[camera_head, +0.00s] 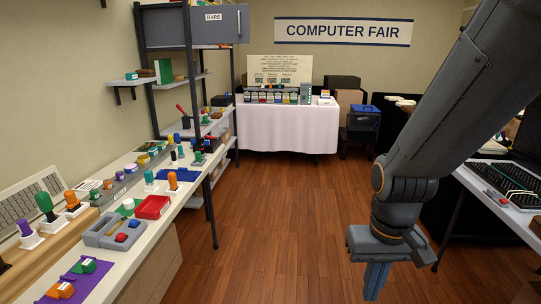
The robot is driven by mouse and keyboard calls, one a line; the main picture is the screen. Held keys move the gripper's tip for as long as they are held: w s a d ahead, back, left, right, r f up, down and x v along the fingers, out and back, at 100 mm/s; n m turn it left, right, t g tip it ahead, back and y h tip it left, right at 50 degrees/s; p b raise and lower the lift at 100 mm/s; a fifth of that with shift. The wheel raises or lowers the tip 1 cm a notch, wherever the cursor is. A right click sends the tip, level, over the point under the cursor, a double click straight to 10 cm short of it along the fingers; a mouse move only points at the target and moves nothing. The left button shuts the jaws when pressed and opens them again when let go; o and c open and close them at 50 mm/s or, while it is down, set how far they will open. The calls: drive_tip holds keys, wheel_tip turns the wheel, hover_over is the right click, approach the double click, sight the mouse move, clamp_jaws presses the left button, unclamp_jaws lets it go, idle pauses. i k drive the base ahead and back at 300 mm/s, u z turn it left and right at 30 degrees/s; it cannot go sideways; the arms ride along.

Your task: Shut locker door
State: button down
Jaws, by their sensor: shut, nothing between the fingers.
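A grey locker (165,28) sits at the top of a dark-framed shelf unit, at the upper left of the head view. Its grey door (225,32) carries a white RARE label and a small handle near the right edge. The door's right edge reaches past the shelf unit's right post; I cannot tell for certain how far it stands ajar. My gripper (376,282) is at the lower right, pointing down, shut and empty. It is over the wooden floor, well apart from the locker and lower than it.
A long table (150,215) with stamps, trays and small items runs along the left. A cloth-covered table (287,128) stands at the back under a COMPUTER FAIR sign (342,31). A desk with a keyboard (508,178) is at right. The wooden floor (275,215) between is clear.

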sight(214, 24)
drive_tip(key=i, duration=3.45)
drive_tip(key=u, duration=1)
